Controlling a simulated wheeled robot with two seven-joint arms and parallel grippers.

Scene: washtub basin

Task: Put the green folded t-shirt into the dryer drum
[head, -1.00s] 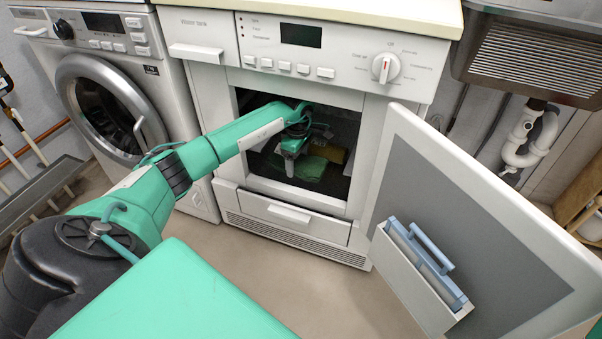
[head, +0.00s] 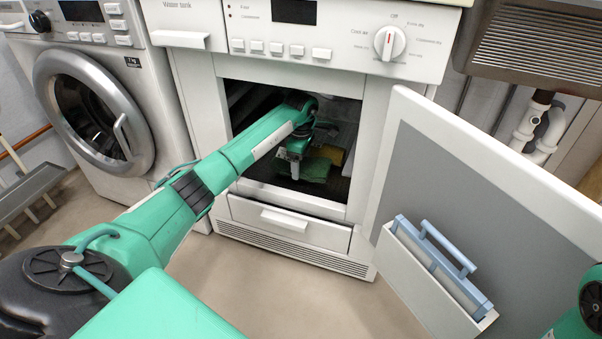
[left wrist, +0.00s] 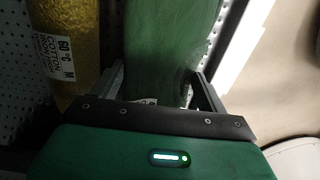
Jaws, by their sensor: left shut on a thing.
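The green folded t-shirt (head: 316,168) is inside the open dryer drum (head: 262,172), low in the opening. In the left wrist view the green t-shirt (left wrist: 168,45) lies between the fingers of my left gripper (left wrist: 160,85). In the head view my left gripper (head: 296,168) reaches through the dryer opening and is shut on the t-shirt. A yellow cloth (head: 337,156) lies beside it in the drum and shows at the left of the wrist view (left wrist: 76,45) with a white label. Whether the green t-shirt touches the drum floor is hard to tell. My right gripper is out of view.
The open dryer door (head: 500,190), with a blue-handled part in its pocket, stands to the right of the opening. A washing machine (head: 95,115) with a shut round door stands at the left. Floor in front of the dryer is clear.

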